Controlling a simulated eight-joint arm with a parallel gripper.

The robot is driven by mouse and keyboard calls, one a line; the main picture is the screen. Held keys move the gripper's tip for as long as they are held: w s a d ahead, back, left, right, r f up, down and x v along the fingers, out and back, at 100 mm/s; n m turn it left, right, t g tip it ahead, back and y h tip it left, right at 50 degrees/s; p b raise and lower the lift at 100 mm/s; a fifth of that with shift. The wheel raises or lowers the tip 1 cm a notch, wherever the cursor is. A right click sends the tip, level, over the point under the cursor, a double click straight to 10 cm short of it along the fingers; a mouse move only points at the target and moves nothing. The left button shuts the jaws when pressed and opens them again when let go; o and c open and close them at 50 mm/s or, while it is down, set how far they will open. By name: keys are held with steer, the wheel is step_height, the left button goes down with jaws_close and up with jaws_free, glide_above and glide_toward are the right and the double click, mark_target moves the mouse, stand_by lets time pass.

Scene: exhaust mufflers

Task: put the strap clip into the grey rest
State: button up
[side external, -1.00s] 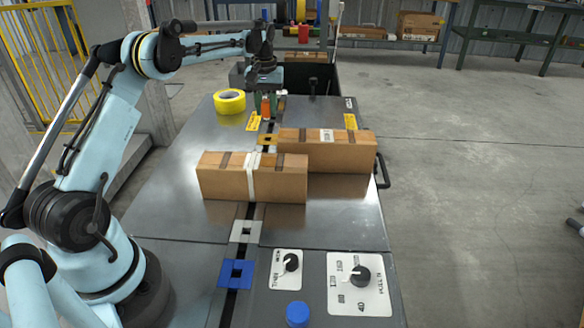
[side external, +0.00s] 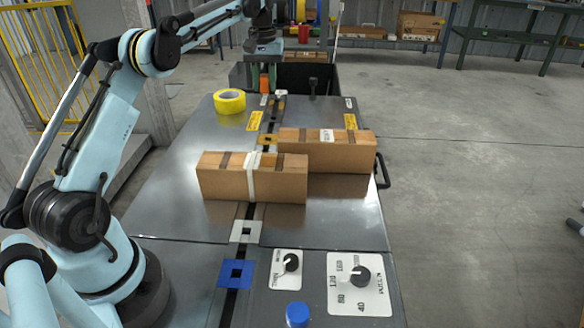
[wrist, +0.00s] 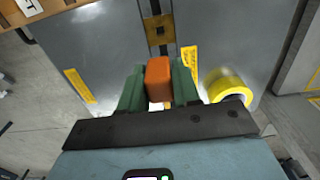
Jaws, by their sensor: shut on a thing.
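The strap clip, an orange block (wrist: 158,78), is between the green fingers of my gripper (wrist: 157,72) in the wrist view. The side view shows the clip (side external: 264,83) under my gripper (side external: 264,78), held above the far end of the metal bench. The fingers are shut on it. The grey rest (side external: 245,231), a light grey square plate with a dark square opening, lies on the bench's dark slot in the foreground. It is well nearer the camera than my gripper, beyond the cartons, and its opening looks empty.
Two brown cartons, the nearer (side external: 220,181) and the farther (side external: 345,153), stand between my gripper and the grey rest. A blue plate (side external: 226,275) and a brass plate (side external: 267,139) also lie along the slot. Yellow tape (side external: 222,104) stands at the far left. Knob panels (side external: 345,300) are front right.

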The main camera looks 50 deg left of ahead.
steer(key=s+d+r, duration=0.2)
steer(key=s+d, duration=0.4)
steer(key=d, duration=0.3)
steer(key=s+d+r, duration=0.3)
steer(key=s+d, duration=0.3)
steer(key=d, duration=0.3)
steer(key=s+d+f, duration=0.2)
steer(key=s+d, duration=0.1)
steer(key=s, duration=0.3)
steer(key=s+d+f, duration=0.3)
steer(key=s+d, duration=0.1)
steer(key=s, duration=0.2)
step_height(320, 180, down, 8)
steer(key=shift+s, duration=0.35)
steer(key=shift+a+f, duration=0.1)
steer(key=shift+f, duration=0.05)
steer(key=shift+f, duration=2.8)
steer(key=shift+f, duration=0.45)
